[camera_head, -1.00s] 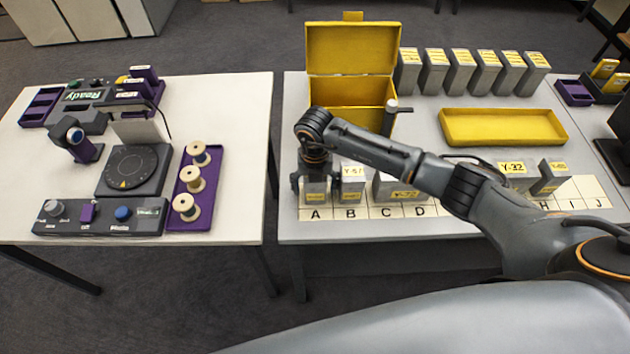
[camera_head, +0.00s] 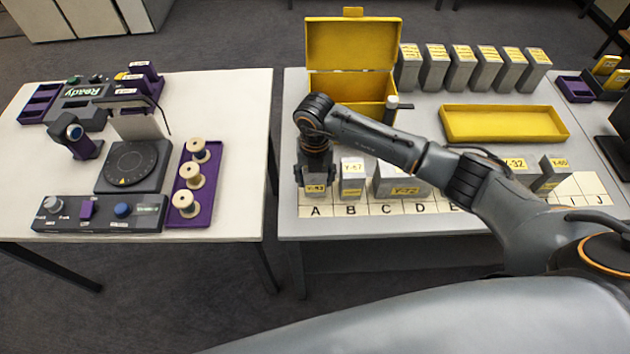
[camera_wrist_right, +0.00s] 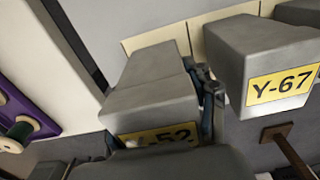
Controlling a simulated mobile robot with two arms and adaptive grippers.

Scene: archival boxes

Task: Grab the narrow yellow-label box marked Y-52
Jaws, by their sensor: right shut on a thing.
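The narrow grey box with the yellow Y-52 label (camera_wrist_right: 155,90) is in the right wrist view, its label partly covered by my gripper. In the head view the same box (camera_head: 315,190) is at slot A, under my right gripper (camera_head: 315,178). My right gripper is shut on this box, with a finger on each side in the wrist view (camera_wrist_right: 160,118). Whether the box touches the table is hard to tell. Beside it stands a grey box marked Y-67 (camera_wrist_right: 270,60), at slot B in the head view (camera_head: 353,182). My left gripper is not in view.
A wider Y-72 box (camera_head: 402,184) stands further right, then a Y-32 box (camera_head: 514,165). Behind are an open yellow box (camera_head: 350,55), a yellow tray (camera_head: 502,136) and a row of grey boxes (camera_head: 474,68). The slot strip (camera_head: 380,208) runs along the front.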

